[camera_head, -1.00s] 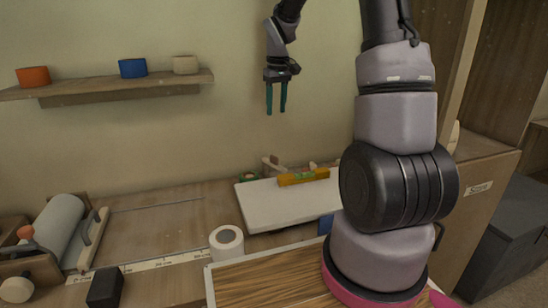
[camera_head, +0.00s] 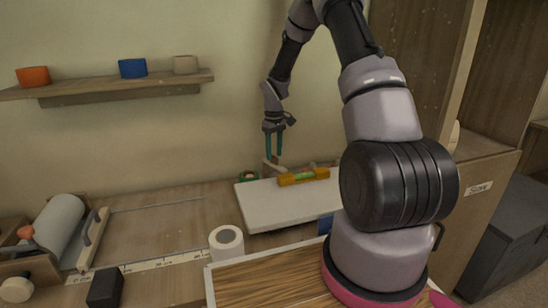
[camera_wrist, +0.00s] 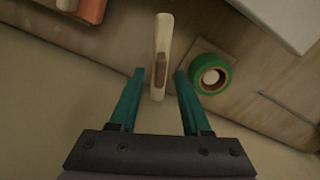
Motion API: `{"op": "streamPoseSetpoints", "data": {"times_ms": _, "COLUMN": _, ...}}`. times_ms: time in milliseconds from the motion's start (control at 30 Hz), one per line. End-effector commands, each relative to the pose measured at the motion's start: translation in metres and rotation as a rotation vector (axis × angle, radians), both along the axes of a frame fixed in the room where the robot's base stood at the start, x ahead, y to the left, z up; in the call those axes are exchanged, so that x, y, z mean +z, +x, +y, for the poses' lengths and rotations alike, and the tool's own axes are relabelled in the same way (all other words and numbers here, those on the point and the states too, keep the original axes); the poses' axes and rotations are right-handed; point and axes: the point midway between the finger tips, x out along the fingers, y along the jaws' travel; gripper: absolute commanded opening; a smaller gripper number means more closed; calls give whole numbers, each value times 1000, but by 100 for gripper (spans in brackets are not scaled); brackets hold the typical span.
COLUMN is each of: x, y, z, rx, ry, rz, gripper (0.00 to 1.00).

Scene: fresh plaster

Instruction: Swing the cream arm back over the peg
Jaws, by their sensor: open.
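The cream arm (camera_wrist: 162,40) shows in the wrist view as a narrow pale bar, with a brown piece (camera_wrist: 161,70) along its near part. I cannot tell if that piece is the peg. In the head view the cream arm (camera_head: 269,167) is small, near the wall behind the white board. My gripper (camera_wrist: 153,75) is open, its teal fingers on either side of the cream arm's near end in the picture, with gaps on both sides. In the head view my gripper (camera_head: 274,157) points down just above it. Contact is not visible.
A green tape roll (camera_wrist: 210,75) lies beside the arm. An orange block (camera_wrist: 91,10) shows at the wrist view's upper left. A white roll (camera_head: 226,243) stands in front. A shelf (camera_head: 105,89) hangs left.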

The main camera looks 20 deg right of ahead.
Motion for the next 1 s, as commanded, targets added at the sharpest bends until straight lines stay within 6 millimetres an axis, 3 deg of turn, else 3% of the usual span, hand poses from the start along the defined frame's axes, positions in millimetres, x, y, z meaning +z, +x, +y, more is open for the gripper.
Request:
{"op": "streamPoseSetpoints", "data": {"times_ms": 200, "x": -20, "y": 0, "z": 0, "rx": 1, "ry": 0, "rz": 0, "gripper": 48}}
{"op": "streamPoseSetpoints", "data": {"times_ms": 500, "x": -22, "y": 0, "z": 0, "rx": 0, "ry": -1, "rz": -1, "gripper": 48}}
{"op": "streamPoseSetpoints", "data": {"times_ms": 567, "x": -22, "y": 0, "z": 0, "rx": 0, "ry": -1, "rz": -1, "gripper": 28}}
{"op": "streamPoseSetpoints", "data": {"times_ms": 633, "x": -22, "y": 0, "z": 0, "rx": 0, "ry": -1, "rz": -1, "gripper": 2}}
{"op": "streamPoseSetpoints", "data": {"times_ms": 1000, "x": -22, "y": 0, "z": 0, "rx": 0, "ry": -1, "rz": -1, "gripper": 0}}
